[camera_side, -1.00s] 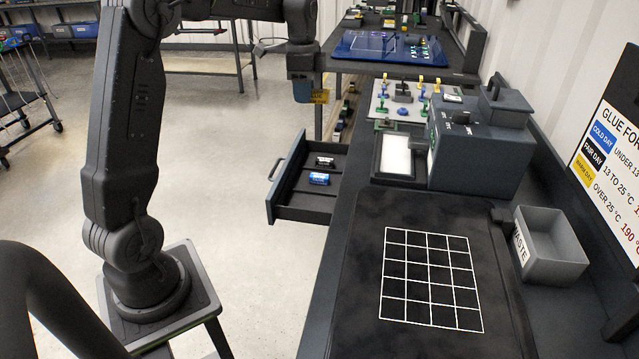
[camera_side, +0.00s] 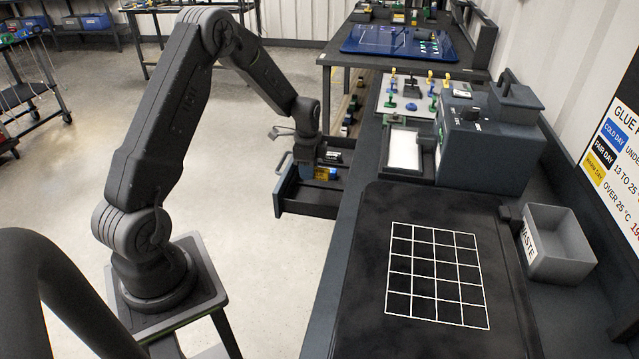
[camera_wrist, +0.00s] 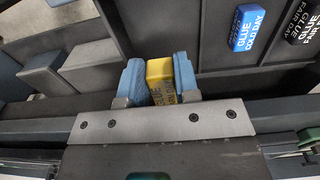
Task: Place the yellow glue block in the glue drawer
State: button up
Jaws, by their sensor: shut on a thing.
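The yellow glue block (camera_wrist: 161,80) is held between the two blue fingers of my gripper (camera_wrist: 160,82) in the wrist view. In the side view my gripper (camera_side: 308,172) is at the open glue drawer (camera_side: 310,206), over its left part, and a bit of the yellow block (camera_side: 322,173) shows beside it. The drawer also holds a blue glue block (camera_wrist: 249,28) and a black glue block (camera_wrist: 303,25), to the right of my gripper in the wrist view. I cannot tell whether the yellow block touches the drawer floor.
The drawer sticks out from the bench's left side, its handle (camera_side: 283,170) outward. On the bench are a dark mat with a white grid (camera_side: 436,272), a grey waste bin (camera_side: 560,240) and a dark machine (camera_side: 490,140). The mat is clear.

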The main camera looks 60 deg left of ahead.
aim_at(309, 200)
notch_tip(309, 200, down, 8)
jog(key=shift+f, duration=0.25)
jog(key=shift+f, duration=0.1)
jog(key=o, duration=0.9)
